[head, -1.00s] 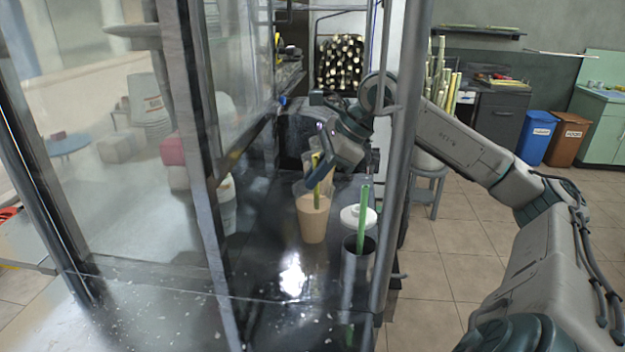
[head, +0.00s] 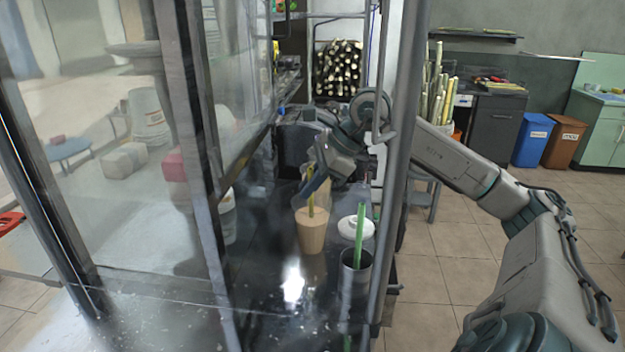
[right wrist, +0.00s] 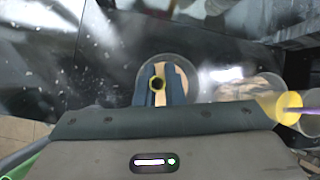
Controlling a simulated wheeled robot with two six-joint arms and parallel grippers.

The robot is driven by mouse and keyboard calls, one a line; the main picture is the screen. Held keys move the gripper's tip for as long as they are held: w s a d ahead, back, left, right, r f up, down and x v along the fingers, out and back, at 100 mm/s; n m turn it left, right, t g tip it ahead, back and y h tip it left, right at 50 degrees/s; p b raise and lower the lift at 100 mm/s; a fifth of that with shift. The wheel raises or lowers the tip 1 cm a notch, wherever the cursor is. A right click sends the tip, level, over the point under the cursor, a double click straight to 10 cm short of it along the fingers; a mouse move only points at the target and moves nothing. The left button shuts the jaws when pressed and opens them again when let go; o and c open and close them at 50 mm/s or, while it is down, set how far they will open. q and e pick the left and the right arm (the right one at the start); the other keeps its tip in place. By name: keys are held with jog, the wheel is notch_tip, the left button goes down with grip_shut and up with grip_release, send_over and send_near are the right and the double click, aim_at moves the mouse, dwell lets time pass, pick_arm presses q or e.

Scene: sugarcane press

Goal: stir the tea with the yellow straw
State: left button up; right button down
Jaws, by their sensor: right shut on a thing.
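The cup of milky tea (head: 312,238) stands upright on the dark counter in the head view. Its rim also shows below the fingers in the right wrist view (right wrist: 184,67). The yellow straw (head: 310,207) stands in the tea, its lower part hidden by the drink. My right gripper (head: 313,187) is over the cup, shut on the straw. My left gripper is not in view.
A grey post (head: 399,170) and glass panes (head: 120,200) flank the counter. More cups (right wrist: 243,92) show in the wrist view.

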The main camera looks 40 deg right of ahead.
jog(key=shift+s+a, duration=0.2)
jog(key=shift+a, duration=0.05)
notch_tip(320, 180, up, 2)
jog(key=shift+a+r+p, duration=0.1)
jog(key=shift+p, duration=0.9)
notch_tip(320, 180, up, 10)
jog(key=s+a+p, duration=0.1)
jog(key=p, duration=0.8)
jog(key=shift+a+r, duration=0.15)
